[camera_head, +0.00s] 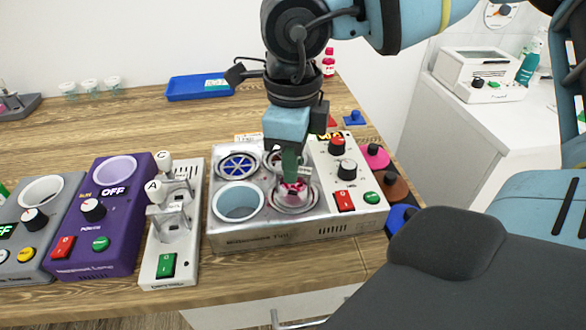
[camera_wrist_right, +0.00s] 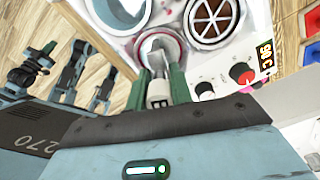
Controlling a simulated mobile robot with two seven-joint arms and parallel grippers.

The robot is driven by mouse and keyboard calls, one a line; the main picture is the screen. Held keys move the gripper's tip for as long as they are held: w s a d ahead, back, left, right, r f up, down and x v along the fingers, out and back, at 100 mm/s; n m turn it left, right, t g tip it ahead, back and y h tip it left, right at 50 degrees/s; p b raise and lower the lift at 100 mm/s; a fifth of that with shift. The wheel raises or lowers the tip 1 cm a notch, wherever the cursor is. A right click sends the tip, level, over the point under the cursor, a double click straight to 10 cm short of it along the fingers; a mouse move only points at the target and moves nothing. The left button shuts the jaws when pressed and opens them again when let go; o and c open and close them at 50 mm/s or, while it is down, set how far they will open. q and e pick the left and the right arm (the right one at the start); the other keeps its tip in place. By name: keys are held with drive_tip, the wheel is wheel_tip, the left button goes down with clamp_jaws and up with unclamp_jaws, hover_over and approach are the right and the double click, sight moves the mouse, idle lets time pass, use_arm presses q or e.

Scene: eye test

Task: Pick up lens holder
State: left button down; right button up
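Two grey metal brackets stand on a white unit in the head view, one tagged A (camera_head: 172,218) and one tagged C (camera_head: 178,184). I cannot tell for certain which thing is the lens holder. My right gripper (camera_head: 291,163) points down at the front right well of a silver multi-well unit (camera_head: 260,238), well to the right of the brackets. A small pink object (camera_head: 296,189) sits in that well, partly hidden. In the wrist view a pale piece (camera_wrist_right: 158,92) lies between the right fingers (camera_wrist_right: 159,88); whether they grip it is unclear. My left gripper is not in view.
A purple unit (camera_head: 123,240) and a grey unit stand left of the brackets. A blue tray (camera_head: 200,87) and small cups lie behind. Pink, brown and blue round pieces (camera_head: 375,156) line the silver unit's right side. The wood behind the units is mostly clear.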

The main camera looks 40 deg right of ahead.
clamp_jaws()
wheel_tip(320, 180, up, 28)
drive_tip(key=p, duration=0.1)
drive_tip(key=shift+p, duration=0.3)
